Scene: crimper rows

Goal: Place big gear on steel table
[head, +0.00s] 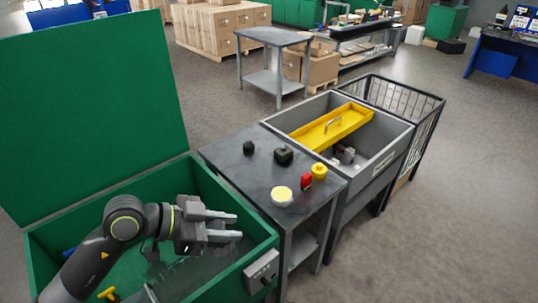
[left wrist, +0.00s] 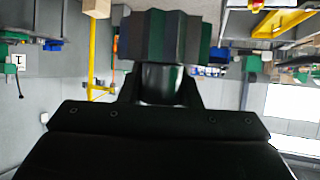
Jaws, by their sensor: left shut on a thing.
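My left gripper (head: 234,227) is above the open green bin (head: 110,205), near its right side. It is shut on a dark, toothed part that looks like the big gear (left wrist: 165,36), which fills the top middle of the left wrist view. In the head view the gear is hard to make out between the fingers. A dark steel table (head: 245,180) stands just right of the bin, apart from the gripper. My right gripper is not in view.
On the near table are a black knob (head: 249,147), a black block (head: 283,154), a pale yellow disc (head: 282,196), a red item (head: 306,181) and a yellow item (head: 320,171). A grey sink-like box (head: 391,140) adjoins it. Another grey table (head: 273,36) stands farther back.

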